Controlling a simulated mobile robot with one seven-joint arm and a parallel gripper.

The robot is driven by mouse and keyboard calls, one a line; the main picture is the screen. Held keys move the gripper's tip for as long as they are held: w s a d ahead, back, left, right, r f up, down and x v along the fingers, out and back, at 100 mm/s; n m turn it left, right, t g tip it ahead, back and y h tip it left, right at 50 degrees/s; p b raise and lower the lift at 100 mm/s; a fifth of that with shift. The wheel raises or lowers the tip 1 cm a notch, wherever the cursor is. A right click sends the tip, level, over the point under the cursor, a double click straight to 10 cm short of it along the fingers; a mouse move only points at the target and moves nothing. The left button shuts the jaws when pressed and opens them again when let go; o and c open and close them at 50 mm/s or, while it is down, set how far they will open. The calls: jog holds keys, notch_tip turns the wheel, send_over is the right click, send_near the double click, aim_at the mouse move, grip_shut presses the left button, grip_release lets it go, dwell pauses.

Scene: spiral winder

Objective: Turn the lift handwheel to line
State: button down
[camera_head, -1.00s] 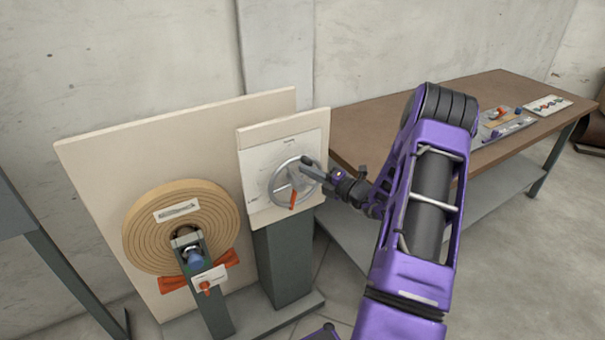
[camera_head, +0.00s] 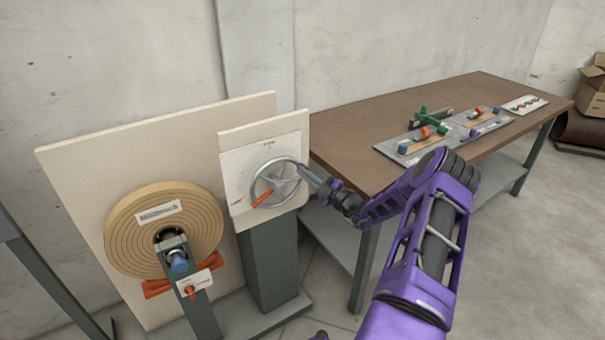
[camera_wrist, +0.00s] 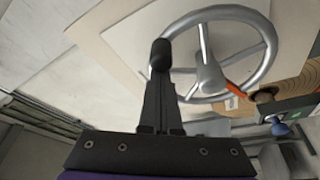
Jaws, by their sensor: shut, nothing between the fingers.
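The lift handwheel (camera_head: 267,174) is a grey spoked wheel on a pale panel (camera_head: 237,165) atop a dark green post. Its orange pointer (camera_head: 262,198) points to the lower left; it also shows in the wrist view (camera_wrist: 237,90). A small dark mark (camera_head: 268,143) sits near the panel's top, too small to read. My gripper (camera_head: 305,172) is at the wheel's upper right rim. In the wrist view my gripper (camera_wrist: 160,80) has its fingers together, with a dark rounded knob (camera_wrist: 160,52) at their tips by the rim. Whether they touch it is unclear.
A spiral coil (camera_head: 135,228) with a blue-ended hub and orange parts stands left of the post. A brown-topped bench (camera_head: 350,140) on the right carries a grey plate with coloured parts. A cardboard box (camera_head: 592,95) stands at far right. Floor right of my arm is clear.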

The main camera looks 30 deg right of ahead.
jog(key=shift+d+f, duration=0.45)
jog(key=shift+f, duration=0.05)
dwell(0.3)
